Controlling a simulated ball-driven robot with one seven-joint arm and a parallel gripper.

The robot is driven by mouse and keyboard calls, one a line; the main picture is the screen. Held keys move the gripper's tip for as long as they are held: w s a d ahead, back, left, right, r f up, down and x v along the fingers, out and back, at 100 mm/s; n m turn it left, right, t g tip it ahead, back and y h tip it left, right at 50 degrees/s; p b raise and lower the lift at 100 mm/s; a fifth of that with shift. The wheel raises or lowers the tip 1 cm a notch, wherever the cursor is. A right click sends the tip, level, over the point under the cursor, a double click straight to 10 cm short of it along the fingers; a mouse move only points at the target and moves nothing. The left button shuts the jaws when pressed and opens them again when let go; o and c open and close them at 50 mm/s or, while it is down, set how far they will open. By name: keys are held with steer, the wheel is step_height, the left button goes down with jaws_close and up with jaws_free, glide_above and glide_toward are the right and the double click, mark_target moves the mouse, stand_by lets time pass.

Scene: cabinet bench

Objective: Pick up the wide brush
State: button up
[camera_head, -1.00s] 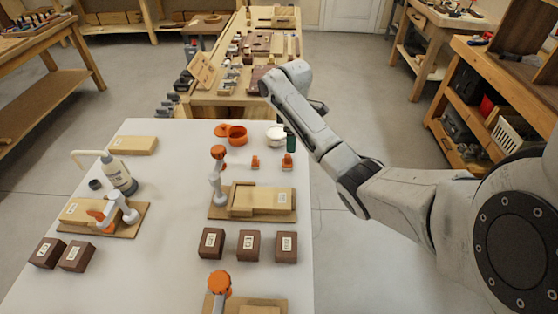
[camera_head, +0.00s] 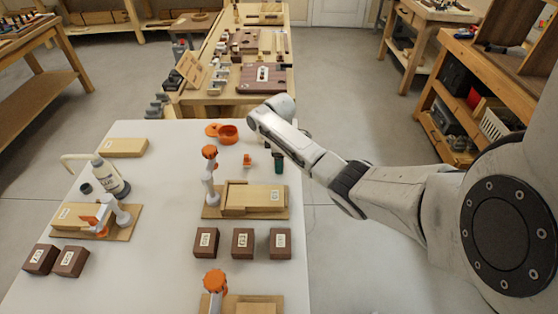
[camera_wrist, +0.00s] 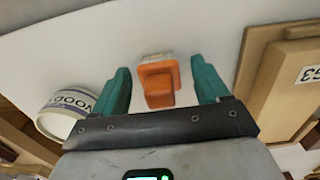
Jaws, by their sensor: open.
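A white labelled tub (camera_wrist: 64,113) is close to the left finger in the wrist view. A wooden board assembly (camera_head: 255,199) lies nearer, with an orange-topped clamp (camera_head: 209,172) on it. An orange pot (camera_head: 228,134) stands behind. Dark blocks (camera_head: 242,243) sit in front.

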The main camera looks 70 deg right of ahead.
steer(key=shift+c, duration=0.2)
steer(key=c, duration=1.1)
steer(key=shift+r, duration=0.15)
